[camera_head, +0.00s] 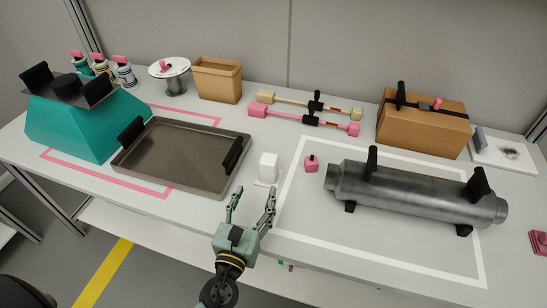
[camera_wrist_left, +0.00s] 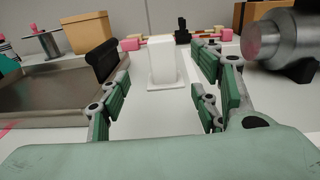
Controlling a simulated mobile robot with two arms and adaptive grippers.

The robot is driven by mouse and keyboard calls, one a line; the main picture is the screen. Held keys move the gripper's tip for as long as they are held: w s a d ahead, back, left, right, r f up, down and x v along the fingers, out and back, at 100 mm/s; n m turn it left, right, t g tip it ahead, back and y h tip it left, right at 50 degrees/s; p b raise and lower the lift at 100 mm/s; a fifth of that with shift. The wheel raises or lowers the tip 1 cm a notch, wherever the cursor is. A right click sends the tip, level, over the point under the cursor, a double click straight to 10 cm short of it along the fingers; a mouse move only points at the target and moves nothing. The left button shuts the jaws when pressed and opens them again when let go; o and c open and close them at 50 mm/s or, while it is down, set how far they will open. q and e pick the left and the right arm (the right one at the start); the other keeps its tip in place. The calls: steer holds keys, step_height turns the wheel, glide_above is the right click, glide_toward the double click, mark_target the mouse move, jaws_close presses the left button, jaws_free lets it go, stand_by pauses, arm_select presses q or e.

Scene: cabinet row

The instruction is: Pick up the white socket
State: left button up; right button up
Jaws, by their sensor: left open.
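The white socket (camera_head: 268,167) stands upright on the table between the metal tray and the grey cylinder. It has a block-like body on a thin flat base. In the left wrist view the white socket (camera_wrist_left: 162,62) is straight ahead, between the two fingers and beyond their tips. My left gripper (camera_head: 251,196) is open and empty, just in front of the socket at the table's front edge. Its green fingers also frame the left wrist view (camera_wrist_left: 160,95). My right gripper does not show in either view.
A metal tray (camera_head: 180,153) with black handles lies left of the socket. A small pink block (camera_head: 311,163) and a grey cylinder (camera_head: 415,195) with black handles are to the right. Pink and cream bars (camera_head: 300,120), a brown bin (camera_head: 217,80) and a strapped box (camera_head: 424,127) stand behind.

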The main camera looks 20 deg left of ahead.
mark_target(266, 169)
arm_select(q)
steer(key=shift+w, duration=0.25)
steer(key=shift+w+r, duration=0.15)
steer(key=shift+w, duration=0.15)
steer(key=w+p, duration=0.1)
steer(key=w, duration=0.4)
steer(key=shift+w, duration=0.6)
steer(key=w, duration=0.5)
steer(key=shift+p, duration=0.35)
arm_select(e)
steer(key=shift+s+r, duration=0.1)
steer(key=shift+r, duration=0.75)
arm_select(q)
steer(key=c, duration=1.3)
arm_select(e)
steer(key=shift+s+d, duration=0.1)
